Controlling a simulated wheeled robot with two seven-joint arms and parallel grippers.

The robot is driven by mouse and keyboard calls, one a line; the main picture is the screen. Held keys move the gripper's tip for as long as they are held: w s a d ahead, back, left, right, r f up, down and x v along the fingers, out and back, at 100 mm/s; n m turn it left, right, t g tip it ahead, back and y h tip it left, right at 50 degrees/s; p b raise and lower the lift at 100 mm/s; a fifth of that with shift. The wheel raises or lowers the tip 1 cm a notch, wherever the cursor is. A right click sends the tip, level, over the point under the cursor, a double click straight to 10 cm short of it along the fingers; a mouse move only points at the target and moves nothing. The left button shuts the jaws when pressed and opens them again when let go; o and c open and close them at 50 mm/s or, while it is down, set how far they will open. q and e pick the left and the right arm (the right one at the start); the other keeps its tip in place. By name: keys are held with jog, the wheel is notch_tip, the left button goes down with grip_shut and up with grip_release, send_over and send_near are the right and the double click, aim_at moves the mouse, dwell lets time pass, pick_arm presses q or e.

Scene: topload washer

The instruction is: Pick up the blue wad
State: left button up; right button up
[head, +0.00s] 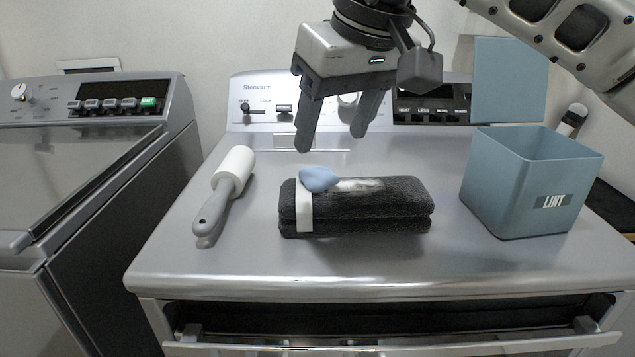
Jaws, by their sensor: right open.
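The blue wad (319,179) is a small, soft-looking lump. It lies on the top left part of a dark folded towel (385,208), against the white band around the towel. My right gripper (332,144) hangs above and a little behind the wad, fingers pointing down. Its fingers are apart with nothing between them, and it does not touch the wad or the towel. My left gripper is not in view.
A lint roller (223,193) lies left of the towel. An open blue-grey bin labelled LINT (520,203) stands at the right, its lid (508,80) upright behind it. The control panel (270,100) rises at the back. The metal top in front of the towel is clear.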

aim_at(321, 171)
jog(key=x, duration=0.8)
jog(key=shift+w+d+r, duration=0.15)
jog(key=shift+w, duration=0.15)
jog(key=c, duration=1.1)
